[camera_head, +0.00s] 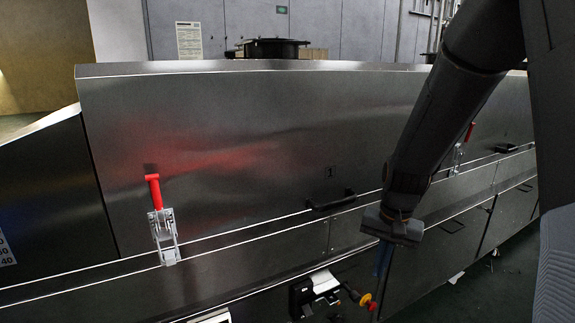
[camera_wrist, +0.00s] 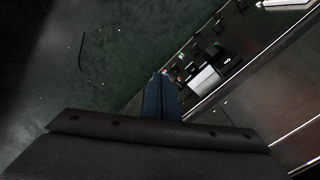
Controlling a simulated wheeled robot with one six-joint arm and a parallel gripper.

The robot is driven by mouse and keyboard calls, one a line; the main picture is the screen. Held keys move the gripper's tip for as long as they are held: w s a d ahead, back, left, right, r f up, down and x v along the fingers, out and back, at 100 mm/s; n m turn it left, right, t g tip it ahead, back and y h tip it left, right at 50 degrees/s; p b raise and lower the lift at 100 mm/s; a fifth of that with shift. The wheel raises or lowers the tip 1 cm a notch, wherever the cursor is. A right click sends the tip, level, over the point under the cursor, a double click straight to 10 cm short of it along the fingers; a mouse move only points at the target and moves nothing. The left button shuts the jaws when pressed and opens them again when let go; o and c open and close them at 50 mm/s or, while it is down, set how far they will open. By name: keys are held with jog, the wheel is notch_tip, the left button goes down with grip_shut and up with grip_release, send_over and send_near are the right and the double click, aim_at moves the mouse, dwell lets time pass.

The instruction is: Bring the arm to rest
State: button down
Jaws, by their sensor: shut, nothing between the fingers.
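My arm hangs down in front of the dryer at the right of the head view. My gripper (camera_head: 381,268) is at its lower end, pointing down, with blue fingers that look closed and empty. In the wrist view my gripper (camera_wrist: 158,84) shows its fingers together, with nothing between them, above the dark green floor. No object is held. The fingers look apart from the dryer's lower front, though the exact gap cannot be told.
The steel dryer (camera_head: 240,130) fills most of the head view. A red-handled clamp (camera_head: 160,225), a black handle (camera_head: 330,199) and a yellow-red knob (camera_head: 367,299) stick out from it. Another red-handled clamp (camera_head: 462,145) is partly behind my arm. The floor (camera_wrist: 60,60) looks mostly clear.

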jog(key=s+a+r+n, duration=0.3)
jog(key=s+a+r, duration=0.1)
jog(key=s, duration=0.3)
jog(key=s+a+r+n, duration=0.2)
jog(key=s+a+r, duration=0.15)
jog(key=s, duration=0.45)
jog(key=s+a+r+n, duration=0.3)
jog(key=s+a, duration=0.1)
jog(key=s, duration=0.3)
jog(key=d+r+m+p, duration=0.2)
jog(key=d+r+p, duration=0.5)
jog(key=p, duration=0.8)
jog(key=shift+w+d+r+g+h+p, duration=0.15)
jog(key=shift+d+r+g+h+p, duration=0.15)
jog(key=shift+d+g, duration=0.15)
